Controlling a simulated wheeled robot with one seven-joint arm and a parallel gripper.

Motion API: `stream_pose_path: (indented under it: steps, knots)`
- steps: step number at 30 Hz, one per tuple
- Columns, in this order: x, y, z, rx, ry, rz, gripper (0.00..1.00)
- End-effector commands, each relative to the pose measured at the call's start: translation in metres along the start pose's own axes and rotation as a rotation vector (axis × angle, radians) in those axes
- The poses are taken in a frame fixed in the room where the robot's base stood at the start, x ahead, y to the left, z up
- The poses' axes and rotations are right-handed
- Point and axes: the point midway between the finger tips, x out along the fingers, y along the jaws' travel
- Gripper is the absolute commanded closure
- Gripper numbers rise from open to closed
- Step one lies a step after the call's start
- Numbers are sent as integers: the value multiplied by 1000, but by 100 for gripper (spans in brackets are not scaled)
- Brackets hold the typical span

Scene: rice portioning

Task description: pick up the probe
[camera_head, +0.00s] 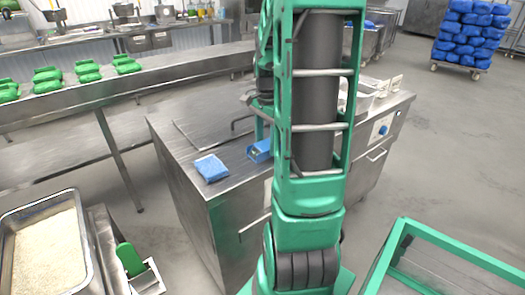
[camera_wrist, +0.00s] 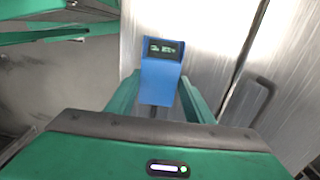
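The probe is a blue block-shaped device with a small lit display on top (camera_wrist: 160,75), upright in the wrist view. A dark narrow part shows below it. My gripper (camera_wrist: 158,82) has its two green fingers on either side of the probe, close to its edges. Whether the fingers press on it or leave a slight gap is not clear. In the head view the probe (camera_head: 259,152) shows as a small blue piece at the steel counter (camera_head: 225,185), left of my arm. My arm hides most of the gripper there.
A blue folded cloth (camera_head: 211,168) lies near the counter's front left corner. A rice tray (camera_head: 45,245) is at lower left, a green-framed cart (camera_head: 450,252) at lower right.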

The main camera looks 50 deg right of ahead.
Motion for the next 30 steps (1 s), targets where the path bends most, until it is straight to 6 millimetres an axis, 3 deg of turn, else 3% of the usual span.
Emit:
stream_pose_path:
  steps: [1,3,16,23,30]
  knots:
    - [0,0,0,0,0,0,65]
    - [0,0,0,0,0,0,79]
    - [-6,0,0,0,1,-1,79]
    - [-38,-1,0,-1,3,-5,79]
    - [-70,24,40,-4,2,-5,79]
